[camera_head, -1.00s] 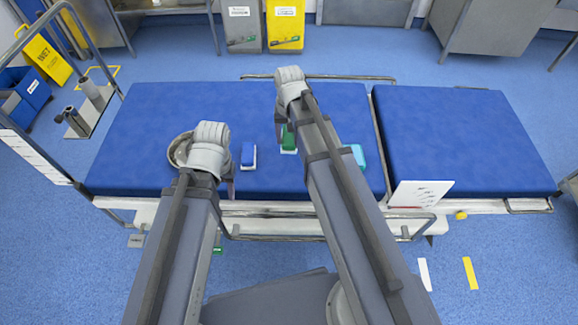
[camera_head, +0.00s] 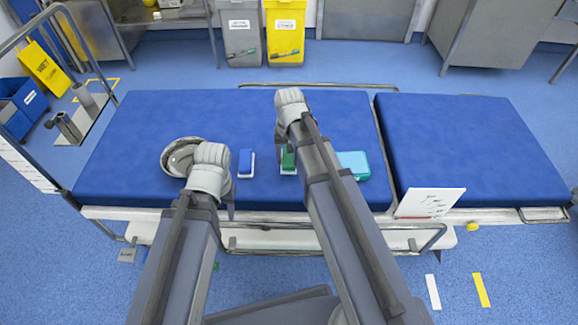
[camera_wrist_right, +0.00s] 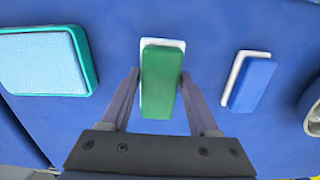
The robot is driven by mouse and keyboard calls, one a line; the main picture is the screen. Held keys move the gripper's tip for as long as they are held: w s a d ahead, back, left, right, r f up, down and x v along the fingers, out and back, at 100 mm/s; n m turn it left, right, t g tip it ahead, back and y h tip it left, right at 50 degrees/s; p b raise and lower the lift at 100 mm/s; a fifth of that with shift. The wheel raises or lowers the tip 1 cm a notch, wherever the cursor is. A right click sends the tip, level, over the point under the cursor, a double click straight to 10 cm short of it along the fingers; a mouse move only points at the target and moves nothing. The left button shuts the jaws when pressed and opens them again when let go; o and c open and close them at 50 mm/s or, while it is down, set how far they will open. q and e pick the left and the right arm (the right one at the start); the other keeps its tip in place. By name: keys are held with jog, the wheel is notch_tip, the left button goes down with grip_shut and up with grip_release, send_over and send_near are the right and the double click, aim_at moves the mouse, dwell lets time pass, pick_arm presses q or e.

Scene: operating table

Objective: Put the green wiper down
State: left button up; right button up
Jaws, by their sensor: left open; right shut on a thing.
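The green wiper (camera_head: 288,160), a green block with a white pad, is at the middle of the blue operating table (camera_head: 330,100). My right gripper (camera_wrist_right: 162,84) has its two fingers on either side of the green wiper (camera_wrist_right: 162,95) and is shut on it. The wiper is low over the table top; I cannot tell whether its pad touches it. In the head view my right arm hides part of it. My left gripper (camera_head: 230,207) is open at the table's near edge, partly hidden by its own wrist.
A blue wiper (camera_head: 246,162) lies left of the green one. A metal bowl (camera_head: 172,157) is farther left, partly behind my left wrist. A teal box (camera_head: 354,164) lies right of my right arm. A white sign (camera_head: 430,203) stands at the near edge. The far table surface is clear.

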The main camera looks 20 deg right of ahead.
aim_at(289, 164)
notch_tip(289, 164, down, 3)
jog(key=shift+f+b, duration=0.15)
jog(key=shift+b, duration=1.1)
jog(key=o, duration=1.2)
notch_tip(289, 164, up, 12)
jog(key=p, duration=1.2)
jog(key=shift+r, duration=0.2)
jog(key=s+a+n, duration=0.2)
jog(key=s+a, duration=0.1)
jog(key=s, duration=0.1)
jog(key=s+a+n, duration=0.2)
jog(key=s+a, duration=0.2)
jog(key=s, duration=0.1)
jog(key=s+a+n+h, duration=0.1)
jog(key=s+a+n, duration=0.2)
jog(key=s, duration=0.2)
jog(key=shift+a, duration=0.2)
